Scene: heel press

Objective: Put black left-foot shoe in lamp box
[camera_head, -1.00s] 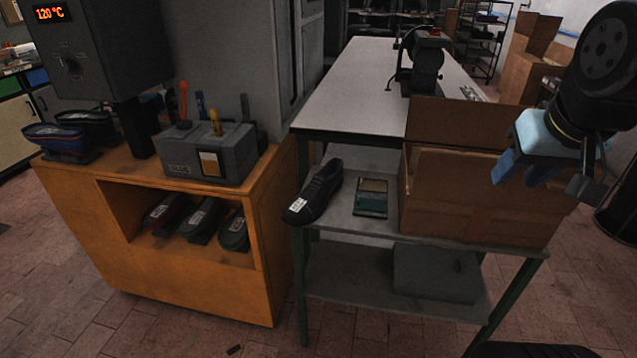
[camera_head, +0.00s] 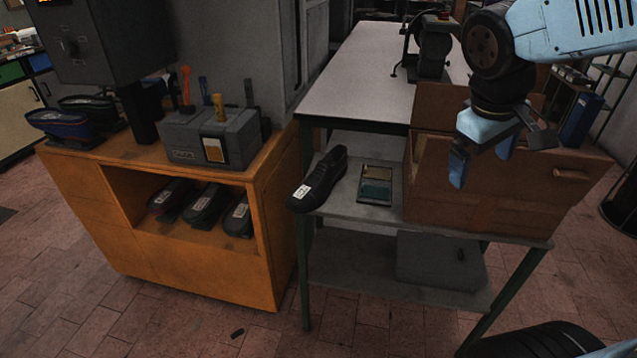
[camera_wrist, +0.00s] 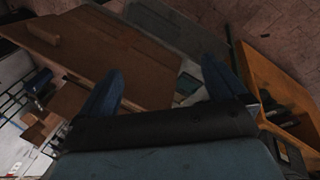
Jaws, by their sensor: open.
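A black shoe (camera_head: 322,178) with a white label lies on the left end of the low grey shelf table, toe toward the front left in the head view. I cannot tell from the picture which foot it is for. A brown cardboard box (camera_head: 470,200) stands on the right of the same table; I see no lamp marking on it. My gripper (camera_head: 480,165) is open and empty, in front of or above the box, to the right of the shoe. In the wrist view its two blue fingers (camera_wrist: 165,92) are spread, with the brown box (camera_wrist: 105,50) beyond them.
An orange cabinet (camera_head: 200,265) on the left holds several shoe lasts and a grey tool block (camera_head: 215,140). A bench (camera_head: 365,75) with a machine stands behind.

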